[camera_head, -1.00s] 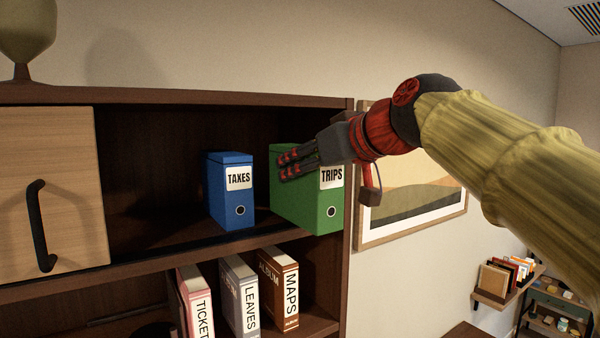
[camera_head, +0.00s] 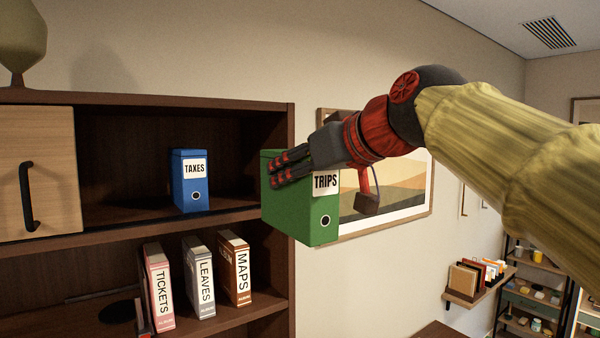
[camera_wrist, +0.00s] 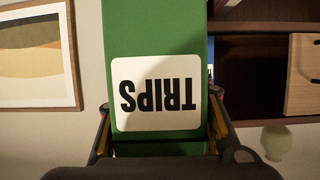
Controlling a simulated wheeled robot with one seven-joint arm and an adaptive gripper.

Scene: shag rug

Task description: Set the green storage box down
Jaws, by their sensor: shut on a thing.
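The green storage box (camera_head: 305,220) has a white label reading TRIPS and a round finger hole on its front. It is upright in the head view, held in the air in front of the shelf unit's right edge. My gripper (camera_head: 290,168) is shut on the box near its top, with its fingers along the upper side. In the wrist view the green box (camera_wrist: 158,30) fills the middle, its label upside down, between my fingers (camera_wrist: 160,130). The box's far side is hidden.
A dark wooden shelf unit (camera_head: 282,195) holds a blue TAXES box (camera_head: 189,182) on its upper shelf, with bare room beside it. Albums (camera_head: 199,278) stand on the shelf below. A framed picture (camera_head: 400,200) hangs behind the green box. A small wall rack (camera_head: 462,298) is at lower right.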

